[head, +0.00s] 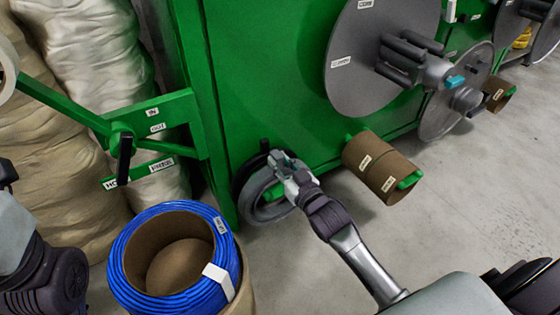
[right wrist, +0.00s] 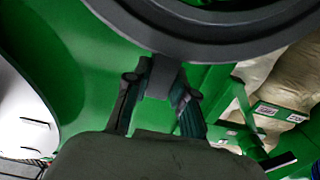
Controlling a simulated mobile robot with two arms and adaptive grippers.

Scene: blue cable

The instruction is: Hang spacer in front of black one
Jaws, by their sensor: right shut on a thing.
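My right gripper (head: 286,178) is shut on the rim of a grey ring-shaped spacer (head: 262,211), low against the green machine. In the right wrist view the spacer (right wrist: 200,40) arcs across the top, its rim between the two fingers (right wrist: 160,88). The black spacer (head: 243,178) is a dark ring just behind the grey one, partly hidden by it. The end of a green peg (head: 275,191) shows by the grey spacer's opening, close to the gripper. I cannot tell whether the grey spacer rests on the peg. My left gripper is out of view; only part of the left arm shows.
A blue cable coil (head: 128,283) around a cardboard tube stands at lower left. A cardboard roll (head: 372,160) on a green peg sticks out right of my gripper. Large grey discs (head: 365,85) are above. A green bracket (head: 160,125) is left. Floor at right is clear.

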